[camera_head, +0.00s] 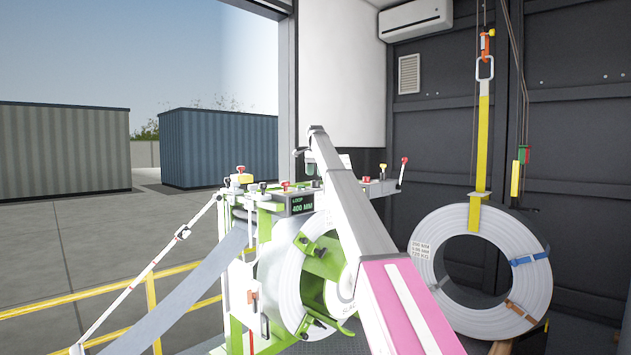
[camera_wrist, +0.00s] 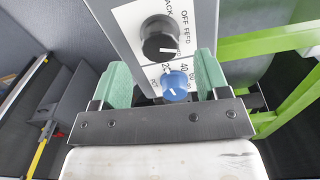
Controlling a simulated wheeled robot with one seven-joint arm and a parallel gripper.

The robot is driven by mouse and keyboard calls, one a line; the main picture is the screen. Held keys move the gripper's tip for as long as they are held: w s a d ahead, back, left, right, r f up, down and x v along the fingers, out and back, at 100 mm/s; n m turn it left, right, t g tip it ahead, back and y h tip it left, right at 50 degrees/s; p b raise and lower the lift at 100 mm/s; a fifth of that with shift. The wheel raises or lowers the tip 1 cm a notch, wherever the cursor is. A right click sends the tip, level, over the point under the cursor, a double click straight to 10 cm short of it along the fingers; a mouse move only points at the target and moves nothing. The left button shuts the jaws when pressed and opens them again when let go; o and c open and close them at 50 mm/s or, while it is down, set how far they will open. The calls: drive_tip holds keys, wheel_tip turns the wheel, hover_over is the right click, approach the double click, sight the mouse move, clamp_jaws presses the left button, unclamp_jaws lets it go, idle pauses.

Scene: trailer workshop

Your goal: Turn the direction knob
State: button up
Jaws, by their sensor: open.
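In the wrist view, a black round knob (camera_wrist: 159,38) sits on a pale panel (camera_wrist: 130,20) with the labels BACK, OFF and FEED beside it. It has a white mark; I cannot tell surely which label it points at. A smaller blue knob (camera_wrist: 176,86) with numbers around it sits nearer to my gripper. My gripper (camera_wrist: 163,75) is open, with one green-padded finger on each side of the panel. The blue knob shows between the fingers, and the black knob lies just beyond them. Nothing is held.
The white and green machine (camera_head: 268,262) carries a coil (camera_head: 292,290) and a LOOP 400 MM display (camera_head: 302,204). Several small levers stand on its top. A larger coil (camera_head: 437,290) hangs from a yellow strap (camera_head: 482,145) at right. Yellow railing (camera_head: 152,300) runs at left.

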wheel_tip(320, 180, up, 6)
drive_tip(key=shift+s, duration=0.15)
idle(0.5)
